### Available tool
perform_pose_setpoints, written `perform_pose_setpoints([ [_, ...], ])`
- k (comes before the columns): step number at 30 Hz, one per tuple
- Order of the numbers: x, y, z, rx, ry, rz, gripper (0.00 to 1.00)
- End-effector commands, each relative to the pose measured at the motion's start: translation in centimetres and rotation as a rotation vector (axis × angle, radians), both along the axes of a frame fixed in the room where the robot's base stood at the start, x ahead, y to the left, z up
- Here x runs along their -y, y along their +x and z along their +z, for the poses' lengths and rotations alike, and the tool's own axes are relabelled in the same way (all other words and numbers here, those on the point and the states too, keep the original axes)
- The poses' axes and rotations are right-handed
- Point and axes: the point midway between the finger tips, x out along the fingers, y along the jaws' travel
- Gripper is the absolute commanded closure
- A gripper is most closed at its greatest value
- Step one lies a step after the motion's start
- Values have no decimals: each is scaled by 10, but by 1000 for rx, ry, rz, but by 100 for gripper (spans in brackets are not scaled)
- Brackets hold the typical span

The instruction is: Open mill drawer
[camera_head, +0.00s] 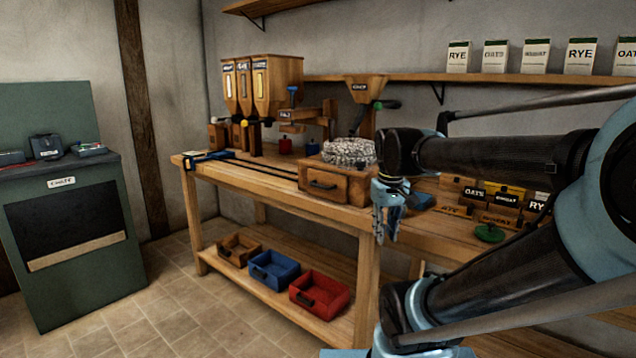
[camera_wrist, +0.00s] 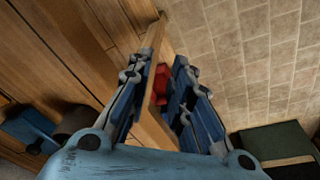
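The mill (camera_head: 348,152) stands on the wooden bench, with a grey speckled stone on a wooden box. The mill drawer (camera_head: 340,184) is the front of that box, with a dark handle (camera_head: 323,185); it looks shut. My gripper (camera_head: 385,238) points down to the right of the drawer, apart from it, in front of the bench's front edge. In the wrist view my gripper (camera_wrist: 158,70) has its fingers spread with nothing held. The bench edge (camera_wrist: 152,50) shows between and beyond them. The drawer cannot be made out in the wrist view.
A red bin (camera_head: 319,294), a blue bin (camera_head: 273,269) and a wooden bin (camera_head: 239,249) sit on the lower shelf. Small labelled boxes (camera_head: 475,192) and a green round object (camera_head: 489,233) lie right of my gripper. The floor (camera_head: 190,310) before the bench is clear.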

Motion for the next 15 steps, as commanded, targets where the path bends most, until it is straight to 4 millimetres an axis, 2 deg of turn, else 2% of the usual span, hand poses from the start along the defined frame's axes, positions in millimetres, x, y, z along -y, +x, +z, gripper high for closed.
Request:
perform_pose_setpoints([
  [1,-8,16,20,-4,-10,40,80],
  [6,-34,62,75,-19,-45,168,80],
  [11,-66,105,122,-32,-78,286,80],
  [15,-100,141,158,-42,-108,390,80],
])
